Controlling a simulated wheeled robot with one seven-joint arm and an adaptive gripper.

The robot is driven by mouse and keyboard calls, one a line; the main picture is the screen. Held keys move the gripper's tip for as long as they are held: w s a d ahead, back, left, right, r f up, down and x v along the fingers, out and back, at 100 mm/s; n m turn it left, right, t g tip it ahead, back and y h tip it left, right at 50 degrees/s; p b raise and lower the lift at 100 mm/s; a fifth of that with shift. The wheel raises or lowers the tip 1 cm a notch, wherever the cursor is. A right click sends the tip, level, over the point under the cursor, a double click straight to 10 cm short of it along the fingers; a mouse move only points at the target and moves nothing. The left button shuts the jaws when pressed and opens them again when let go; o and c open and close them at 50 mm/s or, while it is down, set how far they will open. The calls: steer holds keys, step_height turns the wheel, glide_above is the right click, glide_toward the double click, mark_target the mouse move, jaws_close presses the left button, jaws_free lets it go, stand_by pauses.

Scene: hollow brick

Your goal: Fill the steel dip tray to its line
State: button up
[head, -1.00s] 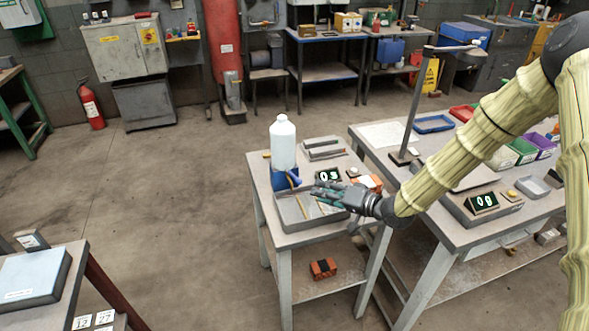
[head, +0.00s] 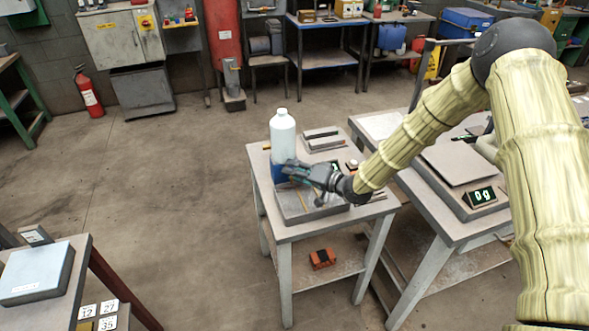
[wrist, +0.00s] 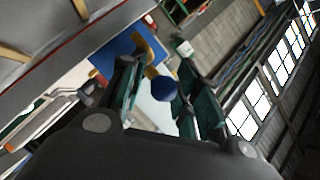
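The white bottle (head: 283,140) stands upright in a blue holder (head: 278,172) on the small table. The shallow grey steel tray (head: 290,207) lies in front of it; I cannot make out its fill level. My gripper (head: 288,169) is over the tray's back part, in front of the holder. In the wrist view, my gripper (wrist: 158,88) has its fingers spread, with a round blue knob (wrist: 164,89) showing between them. A yellow spout or lever (wrist: 151,47) is just above the knob, by the blue holder (wrist: 117,55). I cannot tell whether the fingers touch the knob.
A grey block-like tray (head: 322,139) lies behind on the small table. An orange-red box (head: 322,259) is on its lower shelf. The bench at right holds a scale reading 0 g (head: 480,196). The floor left of the table is clear.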

stand_by(0.3)
steer(key=shift+w+a, duration=0.1)
jaws_close()
steer(key=shift+f, duration=0.1)
